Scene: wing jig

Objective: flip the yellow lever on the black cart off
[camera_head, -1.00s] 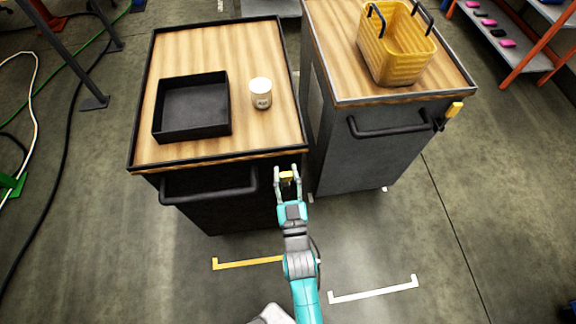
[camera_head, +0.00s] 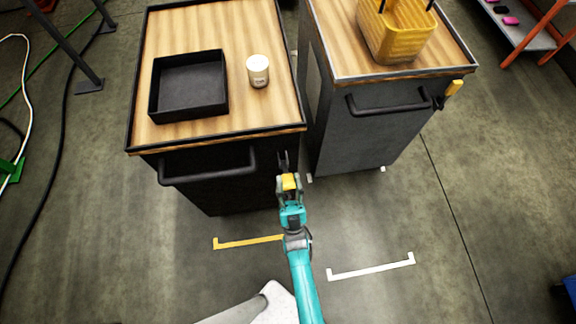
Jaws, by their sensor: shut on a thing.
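The black cart (camera_head: 215,188) stands left of centre, with a wood top and a black handle bar (camera_head: 207,168) on its front. The yellow lever (camera_head: 289,182) is at the right end of the cart's front, just beyond the handle. My gripper (camera_head: 289,184) is shut on the yellow lever, with a finger on either side of it. A dark mount (camera_head: 284,160) shows just above the lever. The fingers partly hide the lever's lower part.
A black tray (camera_head: 188,86) and a white cup (camera_head: 257,71) stand on the cart top. A grey cart (camera_head: 355,140) to the right carries a yellow basket (camera_head: 396,32) and has its own yellow lever (camera_head: 454,88). Floor in front is clear, with yellow (camera_head: 248,242) and white markings.

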